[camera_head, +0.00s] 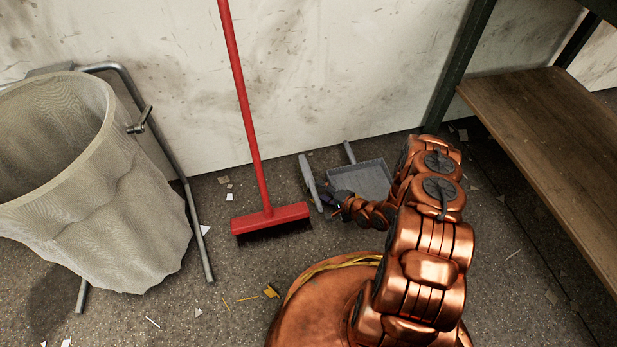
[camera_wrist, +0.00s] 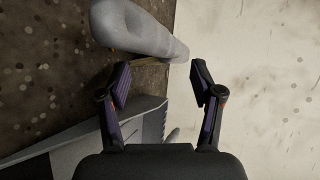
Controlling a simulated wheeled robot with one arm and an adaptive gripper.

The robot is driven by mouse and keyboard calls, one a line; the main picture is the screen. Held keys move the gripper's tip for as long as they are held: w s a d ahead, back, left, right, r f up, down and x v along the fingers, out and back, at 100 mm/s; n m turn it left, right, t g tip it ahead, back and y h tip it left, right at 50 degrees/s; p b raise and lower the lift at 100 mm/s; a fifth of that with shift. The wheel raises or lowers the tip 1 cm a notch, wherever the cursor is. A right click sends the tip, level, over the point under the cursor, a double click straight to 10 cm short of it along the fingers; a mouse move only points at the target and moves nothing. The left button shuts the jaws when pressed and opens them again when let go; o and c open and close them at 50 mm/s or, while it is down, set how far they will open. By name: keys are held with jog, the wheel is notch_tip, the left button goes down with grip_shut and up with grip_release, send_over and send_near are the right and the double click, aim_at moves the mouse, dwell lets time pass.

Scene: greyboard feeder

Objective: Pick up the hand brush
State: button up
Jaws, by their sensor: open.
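The grey hand brush (camera_head: 309,178) stands or leans on the floor near the wall, just left of the grey dustpan (camera_head: 358,178). In the wrist view the smooth grey brush (camera_wrist: 140,30) lies across the top, beyond the fingertips. My gripper (camera_head: 335,199) is low, beside the brush on its right, in front of the dustpan. In the wrist view my gripper (camera_wrist: 160,80) has its two fingers apart with nothing between them. The dustpan (camera_wrist: 95,138) shows below left there. My arm hides part of the dustpan in the head view.
A red broom (camera_head: 270,217) leans on the wall (camera_head: 330,70) left of the brush. A mesh bin (camera_head: 100,200) on a metal frame (camera_head: 195,225) stands at left. A wooden shelf (camera_head: 560,150) with a dark post is at right. Paper scraps litter the floor (camera_head: 240,315).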

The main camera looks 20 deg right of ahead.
aim_at(310, 185)
jog(key=shift+b+x, duration=0.65)
jog(key=shift+x, duration=1.25)
grip_shut()
